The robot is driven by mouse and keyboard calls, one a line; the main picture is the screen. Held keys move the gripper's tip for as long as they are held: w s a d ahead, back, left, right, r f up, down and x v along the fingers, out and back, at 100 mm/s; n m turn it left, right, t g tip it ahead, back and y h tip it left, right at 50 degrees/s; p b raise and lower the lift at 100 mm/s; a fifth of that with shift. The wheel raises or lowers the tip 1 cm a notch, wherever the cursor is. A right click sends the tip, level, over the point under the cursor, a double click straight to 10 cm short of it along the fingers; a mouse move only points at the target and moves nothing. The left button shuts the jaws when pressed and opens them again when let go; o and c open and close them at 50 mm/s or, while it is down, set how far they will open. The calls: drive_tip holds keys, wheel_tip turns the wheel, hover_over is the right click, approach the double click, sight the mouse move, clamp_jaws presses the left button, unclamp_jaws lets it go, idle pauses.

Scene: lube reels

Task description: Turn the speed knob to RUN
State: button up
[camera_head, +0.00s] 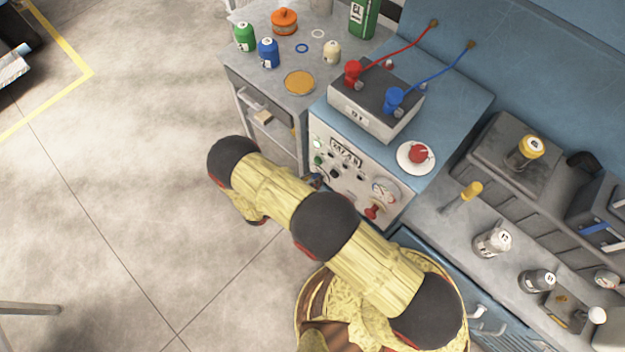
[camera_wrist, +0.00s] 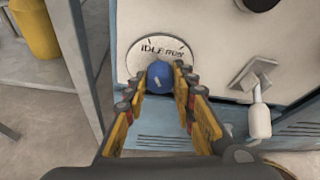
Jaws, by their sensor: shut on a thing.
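The speed knob (camera_wrist: 160,76) is a blue round knob on a white dial plate in the wrist view. The plate (camera_wrist: 148,48) has IDLE printed at its upper left and RUN at its upper right. A small pale mark shows on the knob, but I cannot tell which word it points to. My gripper (camera_wrist: 161,90) has its fingers on both sides of the knob and is shut on it. In the head view my gripper (camera_head: 313,181) is at the lower left of the panel face (camera_head: 346,182), and the knob is hidden there.
A silver lever with a white handle (camera_wrist: 259,121) juts out right of the knob. A red-handled lever (camera_head: 374,211) and a gauge (camera_head: 384,190) are on the panel. A grey cabinet (camera_head: 262,75) stands close on the left. Floor left of my arm is clear.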

drive_tip(key=shift+c, duration=0.4)
drive_tip(key=m+t+y+b, duration=0.1)
drive_tip(key=m, duration=0.1)
drive_tip(key=m+t+y, duration=0.1)
drive_tip(key=m+t, duration=0.1)
drive_tip(key=m, duration=0.1)
drive_tip(key=m+t+y+b, duration=0.1)
drive_tip(key=m, duration=0.2)
drive_tip(key=shift+s+d+f+y+b, duration=0.1)
drive_tip(key=shift+s+d+y+b, duration=0.1)
drive_tip(key=shift+y+b, duration=0.2)
idle(0.6)
drive_tip(key=o, duration=1.1)
drive_tip(key=shift+o, duration=0.3)
drive_tip(key=shift+s, duration=0.1)
